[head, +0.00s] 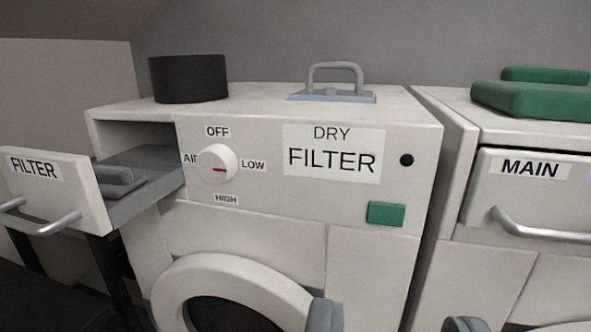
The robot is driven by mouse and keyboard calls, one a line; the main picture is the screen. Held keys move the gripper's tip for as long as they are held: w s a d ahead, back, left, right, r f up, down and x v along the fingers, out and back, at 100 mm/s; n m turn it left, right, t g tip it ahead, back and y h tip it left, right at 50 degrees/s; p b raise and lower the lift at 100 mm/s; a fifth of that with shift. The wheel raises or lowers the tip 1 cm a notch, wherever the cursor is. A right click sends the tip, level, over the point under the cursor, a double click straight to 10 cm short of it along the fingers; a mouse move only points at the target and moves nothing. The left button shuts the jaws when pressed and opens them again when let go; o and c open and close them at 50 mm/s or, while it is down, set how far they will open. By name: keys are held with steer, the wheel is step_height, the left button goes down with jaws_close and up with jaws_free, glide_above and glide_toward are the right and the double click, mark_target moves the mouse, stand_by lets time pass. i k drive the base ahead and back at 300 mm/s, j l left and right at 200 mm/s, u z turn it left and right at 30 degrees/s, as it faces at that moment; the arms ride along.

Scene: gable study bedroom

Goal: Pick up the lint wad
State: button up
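I cannot pick out a lint wad for certain. A grey raised shape on a flat grey plate (120,177) lies in the pulled-out filter drawer (60,190) at the left; I cannot tell whether it is lint or a handle. The drawer has a white front labelled FILTER, a metal bar handle and a grey inside. It sticks out of the upper left of the white dryer (265,222). The drawer front hides part of its inside. I see no part of my gripper for certain.
On the dryer top stand a black round container (189,80) and a grey plate with a loop handle (333,93). The dryer has a white dial (218,164) and green button (385,214). Right, across a narrow gap, a MAIN drawer (523,190) is shut beneath green objects (535,98).

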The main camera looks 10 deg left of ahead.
mark_target(115, 183)
steer(key=i+l, duration=0.15)
steer(key=l, duration=0.2)
steer(key=i+l, duration=0.15)
steer(key=l, duration=0.2)
steer(key=i+l, duration=0.15)
steer(key=l, duration=0.2)
steer(key=u, duration=0.45)
steer(key=l+u, duration=0.15)
steer(key=u, duration=0.35)
steer(key=l+u, duration=0.1)
steer(key=u, duration=0.35)
steer(key=l+u, duration=0.15)
steer(key=u, duration=0.3)
